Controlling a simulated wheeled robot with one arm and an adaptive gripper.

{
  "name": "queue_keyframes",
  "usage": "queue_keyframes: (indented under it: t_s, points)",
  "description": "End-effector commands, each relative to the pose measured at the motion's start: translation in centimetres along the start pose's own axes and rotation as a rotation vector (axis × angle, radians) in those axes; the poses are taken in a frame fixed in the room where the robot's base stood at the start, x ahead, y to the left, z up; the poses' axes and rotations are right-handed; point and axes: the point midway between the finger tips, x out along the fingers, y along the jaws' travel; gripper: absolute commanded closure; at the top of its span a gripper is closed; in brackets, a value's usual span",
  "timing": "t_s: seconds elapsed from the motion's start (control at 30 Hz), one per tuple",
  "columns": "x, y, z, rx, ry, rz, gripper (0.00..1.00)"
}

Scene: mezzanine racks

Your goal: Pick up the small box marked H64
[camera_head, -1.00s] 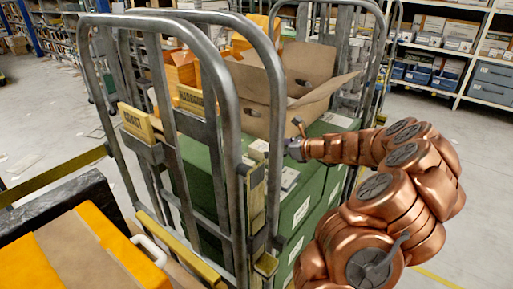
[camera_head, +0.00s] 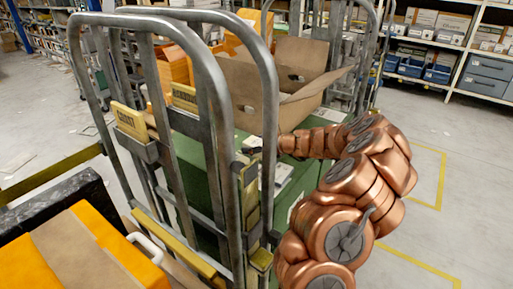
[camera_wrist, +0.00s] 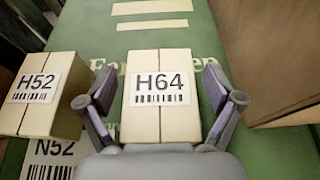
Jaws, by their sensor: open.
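The small box marked H64 (camera_wrist: 158,65) is cream with a barcode label and sits on a green surface (camera_wrist: 215,60) in the wrist view. My gripper (camera_wrist: 159,85) is open, with one finger on each side of the box and a gap visible on both sides. The box is not held. In the head view, my gripper and the H64 box are largely hidden behind the cage's metal bars; the copper arm reaches in from the right.
A similar box marked H52 (camera_wrist: 45,88) stands just left, with an N52 label (camera_wrist: 48,158) below it. A brown cardboard face (camera_wrist: 265,50) is close on the right. In the head view, an open cardboard box (camera_head: 250,95) and cage bars (camera_head: 268,110) surround the arm.

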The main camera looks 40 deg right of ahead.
Motion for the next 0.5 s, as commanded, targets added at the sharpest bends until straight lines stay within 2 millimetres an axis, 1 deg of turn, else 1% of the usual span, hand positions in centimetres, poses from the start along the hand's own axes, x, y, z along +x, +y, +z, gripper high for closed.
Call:
queue_keyframes:
  t_s: [0.17, 0.5]
  points:
    - [-0.01, -0.01, 0.00, 0.000, 0.000, 0.000, 0.09]
    - [-0.01, 0.00, -0.02, -0.001, 0.000, 0.000, 0.45]
